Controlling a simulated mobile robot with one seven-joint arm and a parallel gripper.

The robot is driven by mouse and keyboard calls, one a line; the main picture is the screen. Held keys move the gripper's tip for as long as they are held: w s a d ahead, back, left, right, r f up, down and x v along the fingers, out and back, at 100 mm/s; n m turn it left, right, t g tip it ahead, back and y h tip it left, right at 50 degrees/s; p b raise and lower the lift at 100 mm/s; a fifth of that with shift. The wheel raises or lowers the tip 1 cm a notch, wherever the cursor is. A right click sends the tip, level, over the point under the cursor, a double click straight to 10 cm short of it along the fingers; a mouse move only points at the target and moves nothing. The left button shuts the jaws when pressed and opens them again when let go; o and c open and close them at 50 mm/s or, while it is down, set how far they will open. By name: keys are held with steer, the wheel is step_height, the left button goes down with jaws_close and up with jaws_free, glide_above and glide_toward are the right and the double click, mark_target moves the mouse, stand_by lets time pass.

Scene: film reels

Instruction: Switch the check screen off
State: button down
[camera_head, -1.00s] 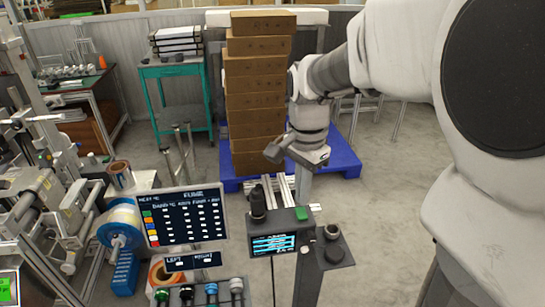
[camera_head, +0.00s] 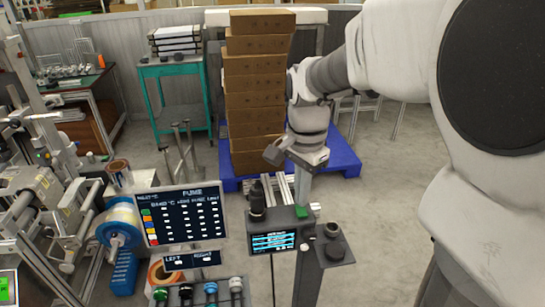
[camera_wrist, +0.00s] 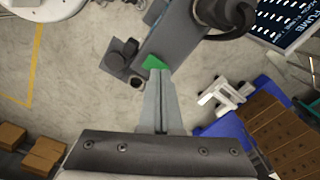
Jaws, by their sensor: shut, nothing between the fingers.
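The check screen (camera_head: 273,242) is a small lit display with blue and white lines, set in a dark grey housing on a post in the head view. A green switch (camera_head: 301,211) sits on top of this housing, at its right; it also shows in the wrist view (camera_wrist: 153,62). My gripper (camera_head: 303,203) points down over the switch, its fingers shut and empty. In the wrist view the fingertips (camera_wrist: 160,73) are right at the green switch and cover part of it. I cannot tell whether they touch it.
A dark knob (camera_head: 257,200) stands left of the switch, and a round dark fixture (camera_head: 333,232) on a side plate to the right. A larger lit panel (camera_head: 185,215) headed FUME stands left, above several coloured knobs. Stacked boxes (camera_head: 255,90) on a blue pallet stand behind.

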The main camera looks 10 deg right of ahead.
steer(key=shift+f+b, duration=0.4)
steer(key=shift+f, duration=0.2)
stand_by(0.3)
step_height(320, 180, up, 7)
steer(key=p, duration=0.6)
stand_by(0.3)
steer(key=s+r+n+t, duration=0.2)
steer(key=s+n, duration=0.4)
steer(key=s, duration=0.1)
steer(key=s+r+n+t, duration=0.3)
steer(key=s+n, duration=0.3)
steer(key=s, duration=0.1)
steer(key=shift+t, duration=0.3)
steer(key=shift+w+r, duration=0.1)
